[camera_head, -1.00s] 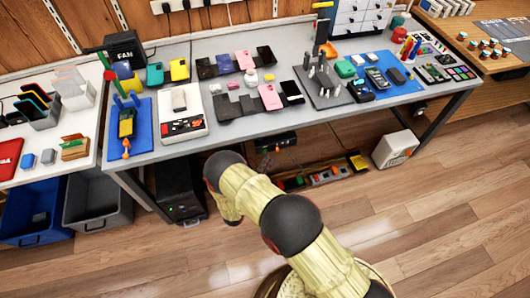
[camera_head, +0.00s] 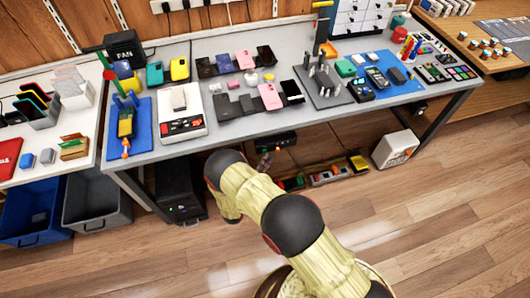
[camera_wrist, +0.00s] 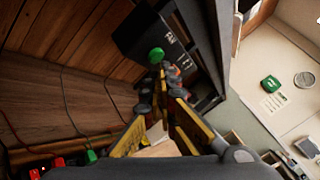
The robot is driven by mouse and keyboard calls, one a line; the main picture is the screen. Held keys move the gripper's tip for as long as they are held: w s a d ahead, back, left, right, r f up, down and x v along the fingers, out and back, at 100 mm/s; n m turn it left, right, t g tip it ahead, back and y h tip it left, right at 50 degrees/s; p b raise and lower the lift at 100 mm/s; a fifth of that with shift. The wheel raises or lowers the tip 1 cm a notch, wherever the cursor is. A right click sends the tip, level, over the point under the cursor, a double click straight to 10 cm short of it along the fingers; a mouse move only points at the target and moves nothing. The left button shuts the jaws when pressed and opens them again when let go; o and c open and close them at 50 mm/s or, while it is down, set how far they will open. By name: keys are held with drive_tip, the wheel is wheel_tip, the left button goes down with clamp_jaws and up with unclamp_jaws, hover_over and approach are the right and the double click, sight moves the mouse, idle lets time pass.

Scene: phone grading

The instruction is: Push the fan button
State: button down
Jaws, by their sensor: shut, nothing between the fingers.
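A black box (camera_head: 277,142) hangs under the front edge of the grey table. In the wrist view, the box (camera_wrist: 175,45) shows white lettering too small to read and a round green button (camera_wrist: 156,55), with a red spot beside the fingertips. My gripper (camera_wrist: 166,76) is shut and empty, its fingertips close to the green button; I cannot tell whether they touch it. In the head view, my gripper (camera_head: 263,164) is small and partly hidden by my arm, just below the box. A separate black unit labelled FAN (camera_head: 124,50) stands at the table's back left.
The grey table (camera_head: 235,130) above holds phones and tools. Under it are a black case (camera_head: 180,190), a power strip (camera_head: 330,176) and a white box (camera_head: 395,150). In the wrist view, cables hang along the wooden wall (camera_wrist: 65,95). The floor in front is clear.

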drive_tip(key=shift+w+a+b, duration=0.1)
drive_tip(key=shift+w+b, duration=0.2)
drive_tip(key=shift+w, duration=0.1)
idle(0.5)
drive_tip(key=shift+s, duration=0.15)
drive_tip(key=shift+s+d, duration=0.2)
drive_tip(key=shift+s, duration=0.5)
drive_tip(key=shift+s+p, duration=0.1)
drive_tip(key=shift+p, duration=0.2)
drive_tip(key=shift+s+d+p, duration=0.2)
drive_tip(key=shift+s+d, duration=0.1)
drive_tip(key=shift+s, duration=0.65)
drive_tip(key=shift+s+d+p, duration=0.25)
drive_tip(key=shift+s, duration=0.65)
drive_tip(key=shift+s+d+p, duration=0.2)
drive_tip(key=shift+s+d, duration=0.1)
drive_tip(key=shift+s, duration=0.65)
